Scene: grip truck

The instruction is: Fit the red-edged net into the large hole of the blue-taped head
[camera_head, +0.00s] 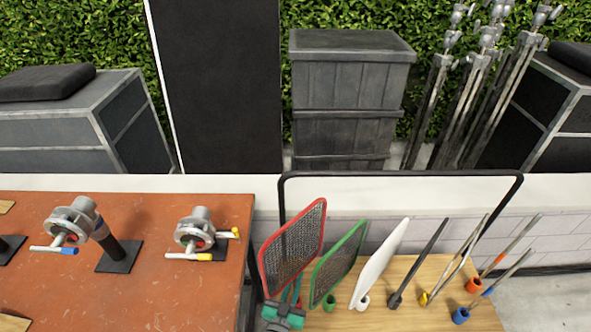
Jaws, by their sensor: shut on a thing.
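The red-edged net (293,245) is a grey mesh panel in a red frame, standing upright and slightly tilted at the left end of the wooden table. My gripper (288,296), with teal fingers, is shut on its lower end; the held part is mostly hidden. The blue-taped head (72,216) is a grey metal grip head on a black post at the left of the red-brown table, with blue tape (69,251) on its handle. It stands well left of my gripper. I cannot make out which of its holes is the large one.
A similar yellow-taped head (195,230) stands between my gripper and the blue-taped one. A green-edged net (338,264), a white paddle (381,262) and several rods stand in holders on the wooden table (425,318). A gap separates the tables. The red-brown table (165,290) is clear in front.

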